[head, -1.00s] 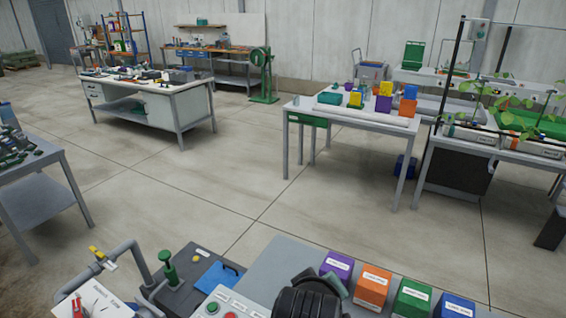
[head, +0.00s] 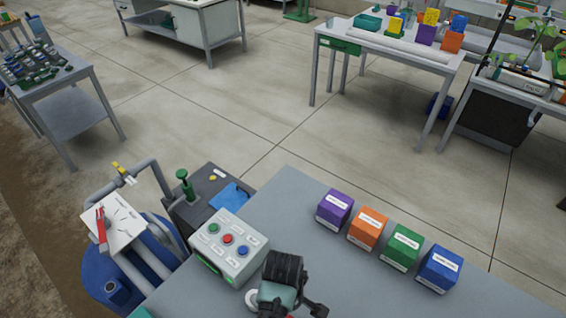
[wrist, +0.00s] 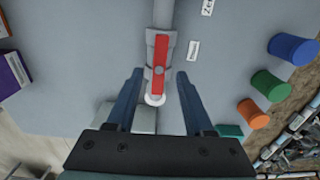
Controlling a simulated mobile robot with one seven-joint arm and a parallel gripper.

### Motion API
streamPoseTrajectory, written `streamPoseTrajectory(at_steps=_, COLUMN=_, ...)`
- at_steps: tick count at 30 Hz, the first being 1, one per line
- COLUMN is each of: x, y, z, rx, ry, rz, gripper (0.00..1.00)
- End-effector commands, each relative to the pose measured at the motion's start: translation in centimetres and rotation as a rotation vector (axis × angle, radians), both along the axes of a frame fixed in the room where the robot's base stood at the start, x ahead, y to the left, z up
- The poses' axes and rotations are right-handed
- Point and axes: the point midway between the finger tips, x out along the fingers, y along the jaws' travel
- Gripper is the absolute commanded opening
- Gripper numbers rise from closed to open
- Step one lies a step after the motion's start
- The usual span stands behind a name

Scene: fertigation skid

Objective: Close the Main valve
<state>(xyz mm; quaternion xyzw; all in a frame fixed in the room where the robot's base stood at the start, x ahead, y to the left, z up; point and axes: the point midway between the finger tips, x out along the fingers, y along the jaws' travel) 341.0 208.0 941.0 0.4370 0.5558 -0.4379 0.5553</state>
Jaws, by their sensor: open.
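In the wrist view a red lever handle (wrist: 160,66) lies lengthwise along a grey pipe (wrist: 163,14). A small white label (wrist: 193,50) stands beside it, too small to read surely; this looks like the Main valve. A white ring (wrist: 155,99) sits at the handle's near end. My gripper (wrist: 159,74) is open and empty, one dark finger on each side of the handle in the picture, with gaps. I cannot tell its height above the handle. In the head view my wrist hides the valve; part of a white ring (head: 252,300) shows.
Purple (head: 335,207), orange (head: 367,228), green (head: 402,247) and blue (head: 439,268) boxes stand on the grey bench (head: 300,225). A button box (head: 229,245) is left of my wrist. Blue (wrist: 293,49), green (wrist: 272,85) and orange (wrist: 252,113) cylinders stand right in the wrist view.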

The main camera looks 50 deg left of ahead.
Motion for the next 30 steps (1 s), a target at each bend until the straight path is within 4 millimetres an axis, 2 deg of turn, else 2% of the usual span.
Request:
streamPoseTrajectory(at_steps=6, x=0.0, y=0.0, z=-2.0, rx=0.0, ry=0.001, rz=0.0, gripper=0.53)
streamPoseTrajectory(at_steps=17, x=0.0, y=0.0, z=-2.4, rx=0.001, ry=-0.001, rz=-0.001, gripper=0.53)
streamPoseTrajectory(at_steps=25, x=0.0, y=0.0, z=-2.4, rx=0.001, ry=-0.001, rz=-0.001, gripper=0.04)
streamPoseTrajectory(at_steps=26, x=0.0, y=0.0, z=-2.4, rx=0.001, ry=-0.001, rz=-0.001, gripper=0.0)
streamPoseTrajectory(at_steps=30, x=0.0, y=0.0, z=-2.4, rx=0.001, ry=-0.001, rz=-0.001, gripper=0.0)
